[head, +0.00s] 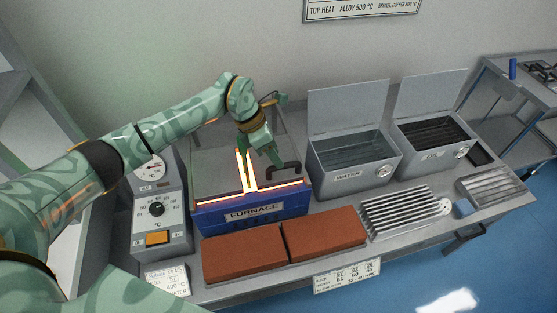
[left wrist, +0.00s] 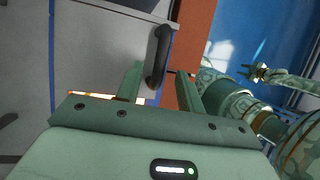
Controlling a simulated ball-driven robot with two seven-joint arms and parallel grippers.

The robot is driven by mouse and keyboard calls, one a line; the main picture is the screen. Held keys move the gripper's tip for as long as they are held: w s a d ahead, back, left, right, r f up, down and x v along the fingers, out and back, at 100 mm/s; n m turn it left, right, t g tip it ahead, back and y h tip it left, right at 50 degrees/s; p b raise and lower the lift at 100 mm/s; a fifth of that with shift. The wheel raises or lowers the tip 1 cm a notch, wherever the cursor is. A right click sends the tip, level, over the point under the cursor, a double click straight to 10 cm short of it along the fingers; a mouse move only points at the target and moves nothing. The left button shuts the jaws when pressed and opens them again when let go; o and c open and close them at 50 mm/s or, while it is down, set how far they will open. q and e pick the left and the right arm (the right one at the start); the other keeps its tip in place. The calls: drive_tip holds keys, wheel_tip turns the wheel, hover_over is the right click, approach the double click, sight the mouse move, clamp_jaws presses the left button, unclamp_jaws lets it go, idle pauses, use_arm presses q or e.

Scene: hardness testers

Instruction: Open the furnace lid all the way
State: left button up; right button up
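The blue furnace (head: 252,213) stands on the bench with its grey lid (head: 213,172) over the top. Orange glow shows along the front edge and in an upright strip near the lid's middle, so the lid looks not fully shut. The black handle (head: 287,166) is on the lid's right part; it also shows in the left wrist view (left wrist: 157,57). My left gripper (head: 267,160) is open beside the handle. In the left wrist view its fingers (left wrist: 158,92) are apart, with the handle ahead between them, not clamped. My right gripper (left wrist: 259,73) appears open and empty, away from the furnace.
A control box (head: 158,208) stands left of the furnace. Two red-brown bricks (head: 285,246) lie in front. The water tank (head: 354,168) and another open tank (head: 434,143) stand to the right. A ribbed rack (head: 402,212) lies before them. A wall rises behind.

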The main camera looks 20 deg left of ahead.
use_arm(q)
drive_tip(key=shift+x, duration=1.35)
use_arm(e)
drive_tip(key=shift+s+f, duration=0.1)
drive_tip(key=shift+f, duration=0.15)
